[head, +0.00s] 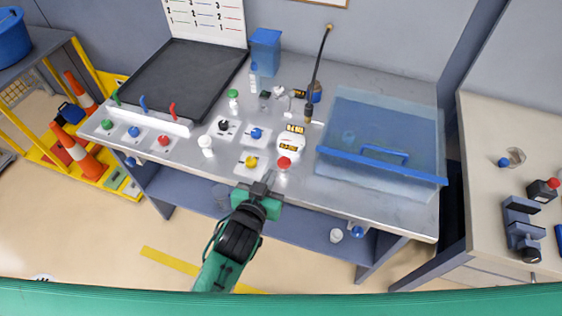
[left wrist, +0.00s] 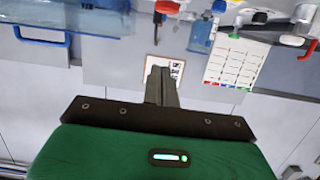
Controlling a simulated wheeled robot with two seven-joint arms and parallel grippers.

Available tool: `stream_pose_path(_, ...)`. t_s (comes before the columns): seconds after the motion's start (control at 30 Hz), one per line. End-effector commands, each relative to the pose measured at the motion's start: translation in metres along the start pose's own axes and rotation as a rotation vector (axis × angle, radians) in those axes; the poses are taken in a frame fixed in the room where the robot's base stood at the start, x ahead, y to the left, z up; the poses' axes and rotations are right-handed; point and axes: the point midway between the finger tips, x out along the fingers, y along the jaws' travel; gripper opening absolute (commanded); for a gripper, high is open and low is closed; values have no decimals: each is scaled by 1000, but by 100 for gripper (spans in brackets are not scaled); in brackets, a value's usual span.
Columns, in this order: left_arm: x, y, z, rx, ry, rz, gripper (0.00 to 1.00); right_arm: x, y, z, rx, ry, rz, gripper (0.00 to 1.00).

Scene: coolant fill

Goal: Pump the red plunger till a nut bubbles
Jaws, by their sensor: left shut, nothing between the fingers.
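The red plunger (head: 284,162) stands on the grey bench near its front edge, below a white device with yellow displays (head: 290,143). In the left wrist view a red cap (left wrist: 167,7), likely the same plunger, shows at the top edge. My left gripper (head: 265,182) is shut and empty, at the bench's front edge, a little left of and nearer than the plunger, apart from it. Its closed fingers show in the left wrist view (left wrist: 163,75). I cannot make out any nut or bubbles at this size. My right gripper is out of view.
A black tray (head: 185,85) is at the back left.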

Motion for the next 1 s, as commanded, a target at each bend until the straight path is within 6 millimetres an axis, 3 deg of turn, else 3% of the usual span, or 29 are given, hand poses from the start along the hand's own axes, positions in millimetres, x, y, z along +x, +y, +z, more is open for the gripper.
stream_pose_path(0.27,9,0,-1,0,-1,0,0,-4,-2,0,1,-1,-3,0)
stream_pose_path(0.83,101,0,-2,2,-2,0,0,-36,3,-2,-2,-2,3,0)
stream_pose_path(1.0,106,1,23,-2,-5,0,0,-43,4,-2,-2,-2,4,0)
